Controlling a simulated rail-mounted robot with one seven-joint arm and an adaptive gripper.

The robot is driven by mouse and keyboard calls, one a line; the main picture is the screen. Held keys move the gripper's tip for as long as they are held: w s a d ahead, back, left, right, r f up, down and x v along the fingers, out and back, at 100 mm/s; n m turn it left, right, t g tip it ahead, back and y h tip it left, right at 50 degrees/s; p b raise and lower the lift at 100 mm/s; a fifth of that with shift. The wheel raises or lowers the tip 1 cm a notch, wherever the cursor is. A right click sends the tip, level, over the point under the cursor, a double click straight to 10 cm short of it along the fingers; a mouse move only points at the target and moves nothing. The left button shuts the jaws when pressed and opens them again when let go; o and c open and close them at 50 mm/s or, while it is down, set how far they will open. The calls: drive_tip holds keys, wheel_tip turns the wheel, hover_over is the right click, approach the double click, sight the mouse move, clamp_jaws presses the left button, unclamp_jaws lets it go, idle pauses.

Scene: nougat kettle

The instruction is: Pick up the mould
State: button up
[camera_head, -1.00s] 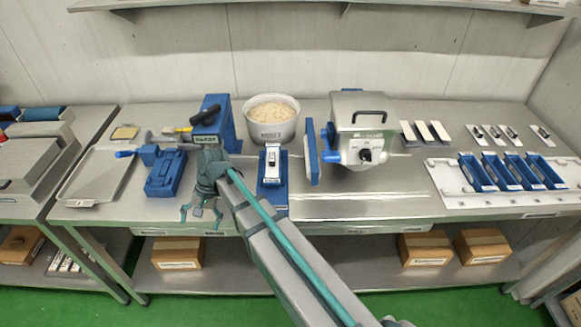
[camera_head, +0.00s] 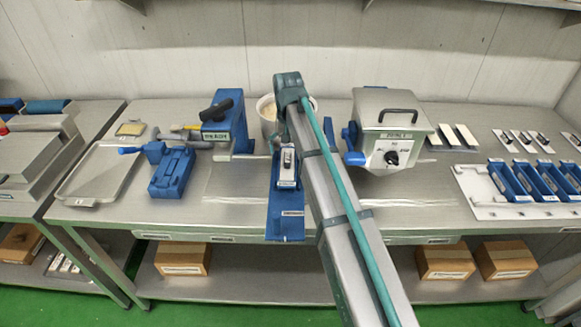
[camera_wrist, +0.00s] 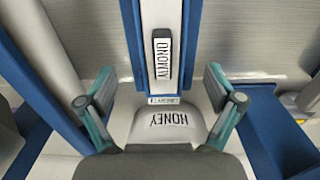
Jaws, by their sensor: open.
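No label I can read names the mould. Several blue trough-shaped trays (camera_head: 512,182) stand in a row at the right, looking like moulds. A long blue stand (camera_head: 287,227) at mid-table bears a narrow white piece with a dark insert (camera_head: 287,165). My gripper (camera_wrist: 168,107) is open in the wrist view; the head view hides it behind my arm. Between its fingers is a pale rounded body labelled HONEY (camera_wrist: 150,122); I cannot tell whether they touch it. Beyond it runs a blue-edged channel with a labelled pale strip (camera_wrist: 161,20).
A bowl (camera_head: 268,128) stands behind my arm. A blue lever device (camera_head: 228,118) is left of it. A steel box machine (camera_head: 390,125) is close on the right. A shallow metal tray (camera_head: 100,173) lies at the left. Bare table lies before the machine.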

drive_tip(key=shift+a+f+p, duration=0.15)
drive_tip(key=shift+f+p, duration=1.15)
drive_tip(key=shift+f, duration=2.4)
drive_tip(key=shift+c, duration=0.2)
drive_tip(key=c, duration=1.6)
drive_tip(key=shift+c, duration=0.2)
drive_tip(key=shift+r, duration=0.2)
